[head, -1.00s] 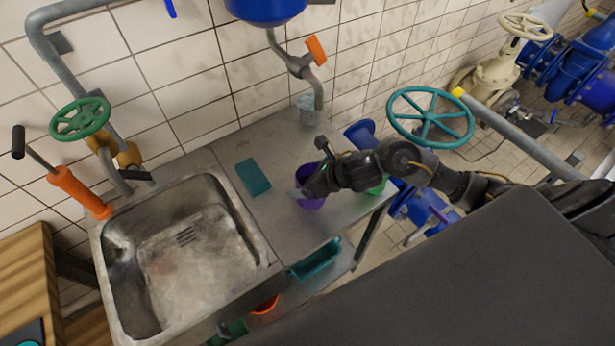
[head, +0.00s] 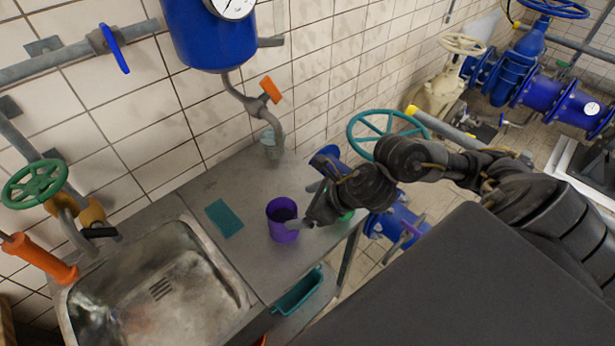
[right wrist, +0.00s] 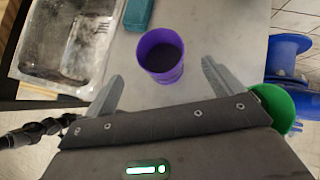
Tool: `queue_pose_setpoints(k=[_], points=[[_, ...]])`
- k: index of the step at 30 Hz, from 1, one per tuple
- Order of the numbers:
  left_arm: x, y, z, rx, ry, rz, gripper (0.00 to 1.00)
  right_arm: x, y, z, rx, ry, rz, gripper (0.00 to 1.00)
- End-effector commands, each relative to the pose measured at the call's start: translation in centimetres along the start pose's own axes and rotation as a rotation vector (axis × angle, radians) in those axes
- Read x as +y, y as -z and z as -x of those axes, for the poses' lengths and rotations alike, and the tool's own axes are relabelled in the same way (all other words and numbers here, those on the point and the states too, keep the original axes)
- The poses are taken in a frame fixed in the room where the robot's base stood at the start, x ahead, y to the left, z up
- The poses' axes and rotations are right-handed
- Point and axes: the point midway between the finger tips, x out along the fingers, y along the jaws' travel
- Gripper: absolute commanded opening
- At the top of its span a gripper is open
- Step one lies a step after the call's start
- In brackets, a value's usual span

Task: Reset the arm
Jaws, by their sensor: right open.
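My right gripper (head: 312,222) is over the metal counter, just right of a purple cup (head: 283,220) that stands upright. In the right wrist view the fingers of my right gripper (right wrist: 160,86) are spread wide and empty. The purple cup (right wrist: 161,56) stands ahead of them, with a gap between it and each finger. A green cup (head: 346,216) is partly hidden behind my right gripper in the head view; it also shows at the right of the right wrist view (right wrist: 276,106).
A metal sink (head: 150,295) is left of the counter (head: 250,262). A teal sponge (head: 224,218) lies between sink and cup. A clear glass (head: 270,145) stands by the wall under the spout. A teal handwheel (head: 385,130) and blue pipes stand at the right.

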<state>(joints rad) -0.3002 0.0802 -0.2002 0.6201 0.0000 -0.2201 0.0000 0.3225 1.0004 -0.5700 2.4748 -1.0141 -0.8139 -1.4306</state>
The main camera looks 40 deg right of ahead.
Motion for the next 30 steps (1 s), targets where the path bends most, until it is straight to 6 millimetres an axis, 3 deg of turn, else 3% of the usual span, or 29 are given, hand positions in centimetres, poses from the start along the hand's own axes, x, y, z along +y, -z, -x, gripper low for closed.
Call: queue_pose_setpoints(k=[6,22,26,30], points=[[0.0,0.0,0.1,0.000,0.000,0.000,0.36,0.1,0.1,0.9,0.001,-0.001,0.001,0.92],[0.0,0.0,0.1,0.000,0.000,0.000,0.36,0.4,-0.1,0.7,-0.009,-0.004,-0.036,0.92],[0.0,0.0,0.1,0.000,0.000,0.000,0.36,2.6,-0.9,-0.5,-0.073,-0.023,-0.317,0.92],[0.0,0.0,0.1,0.000,0.000,0.000,0.36,5.1,-1.4,-1.8,-0.164,-0.024,-0.989,0.92]])
